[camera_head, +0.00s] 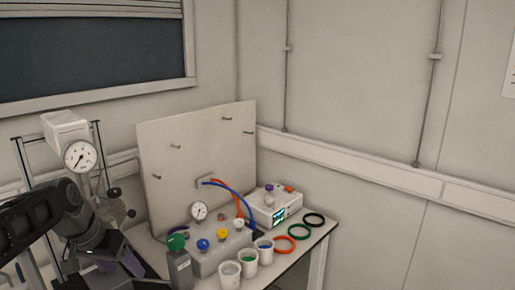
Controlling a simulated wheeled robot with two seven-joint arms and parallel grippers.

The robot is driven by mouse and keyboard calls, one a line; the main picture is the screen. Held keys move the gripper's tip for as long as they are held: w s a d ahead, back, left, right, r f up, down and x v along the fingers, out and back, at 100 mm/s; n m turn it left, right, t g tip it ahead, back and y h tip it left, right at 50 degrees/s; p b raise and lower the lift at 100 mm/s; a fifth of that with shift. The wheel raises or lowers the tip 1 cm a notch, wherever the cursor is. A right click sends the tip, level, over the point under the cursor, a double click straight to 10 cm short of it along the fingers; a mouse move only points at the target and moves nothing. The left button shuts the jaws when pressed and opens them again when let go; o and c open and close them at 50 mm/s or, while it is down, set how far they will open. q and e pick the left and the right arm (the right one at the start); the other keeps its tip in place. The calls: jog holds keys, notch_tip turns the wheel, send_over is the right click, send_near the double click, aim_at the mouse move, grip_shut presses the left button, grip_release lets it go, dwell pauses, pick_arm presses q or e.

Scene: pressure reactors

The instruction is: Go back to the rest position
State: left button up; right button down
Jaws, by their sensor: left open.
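My left arm comes in from the left, and my left gripper (118,264) is at the lower left, in front of the reactor stand. Its jaws are open, and I see nothing held between them. Part of the gripper is cut off by the bottom edge. The reactor stand (66,130) has a white head and a round pressure gauge (80,155); its lower part is hidden behind my arm. My right gripper is not in view.
Right of my gripper, a table carries a grey block with coloured knobs (222,234), several white cups (249,258), a white device with a screen (274,207) and coloured rings (299,231). A pale panel (195,150) stands behind. The right side is bare wall.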

pick_arm(q)
jog(key=d+f+g+h, duration=0.1)
jog(key=d+f, duration=0.4)
jog(key=f, duration=0.4)
jog(key=s+d+f, duration=0.1)
jog(key=d+f, duration=0.4)
jog(key=f, duration=0.4)
jog(key=d+f+g+h, duration=0.1)
jog(key=d+f, duration=0.4)
jog(key=f, duration=0.5)
jog(key=s+d+f+n, duration=0.1)
jog(key=s+d+f, duration=0.3)
jog(key=s, duration=0.3)
jog(key=s+d+f+g, duration=0.1)
jog(key=s+d+f, duration=0.3)
jog(key=s+f, duration=0.3)
jog(key=s+d+f+n, duration=0.1)
jog(key=s+d+f, duration=0.3)
jog(key=s, duration=0.5)
jog(key=shift+s+d+f+n+g, duration=0.15)
jog(key=shift+s+f+n+g, duration=0.15)
jog(key=shift+f, duration=0.4)
jog(key=shift+w, duration=0.15)
